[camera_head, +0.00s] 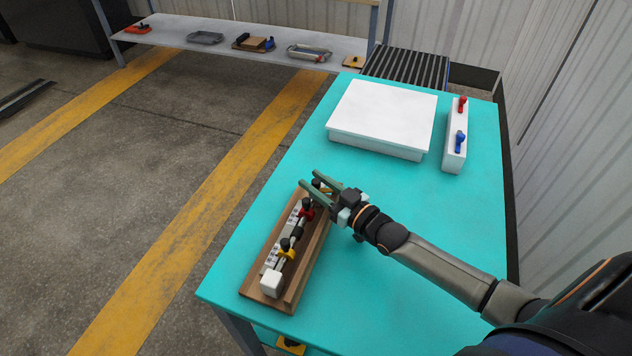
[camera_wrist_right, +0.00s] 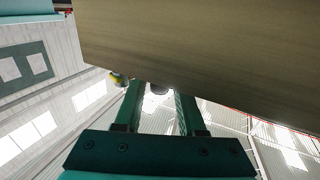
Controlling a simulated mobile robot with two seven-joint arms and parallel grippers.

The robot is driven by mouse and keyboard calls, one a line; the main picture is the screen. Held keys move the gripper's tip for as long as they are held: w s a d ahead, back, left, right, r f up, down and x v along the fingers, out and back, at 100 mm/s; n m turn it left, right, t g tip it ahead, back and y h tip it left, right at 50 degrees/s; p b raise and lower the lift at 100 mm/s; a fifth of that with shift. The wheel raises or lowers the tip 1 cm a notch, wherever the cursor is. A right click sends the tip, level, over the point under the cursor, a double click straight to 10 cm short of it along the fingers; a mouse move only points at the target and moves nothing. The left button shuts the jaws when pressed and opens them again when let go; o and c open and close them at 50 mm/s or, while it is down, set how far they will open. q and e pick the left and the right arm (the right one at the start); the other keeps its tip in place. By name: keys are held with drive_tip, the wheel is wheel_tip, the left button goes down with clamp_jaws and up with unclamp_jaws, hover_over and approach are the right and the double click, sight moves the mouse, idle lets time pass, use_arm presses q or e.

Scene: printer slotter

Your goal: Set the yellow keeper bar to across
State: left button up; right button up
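A wooden tray (camera_head: 312,262) on the turquoise table holds a narrow slotted fixture with a white end block (camera_head: 271,283). A yellow bar with a black knob (camera_head: 287,253) sits on the fixture near that block. A red bar with a black knob (camera_head: 307,213) sits farther along. My right gripper (camera_head: 310,180) is over the far end of the tray, beyond the red bar, fingers apart. It partly hides a dark knob with a little yellow there. In the right wrist view the fingers (camera_wrist_right: 158,100) are apart, with a small pale round part beyond them. My left gripper is out of view.
A white box (camera_head: 380,115) stands at the back of the table. Right of it is a white block with red and blue levers (camera_head: 456,140). A shelf (camera_head: 250,48) behind holds several trays and parts.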

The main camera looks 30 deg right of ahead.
drive_tip(key=shift+c, duration=0.3)
clamp_jaws()
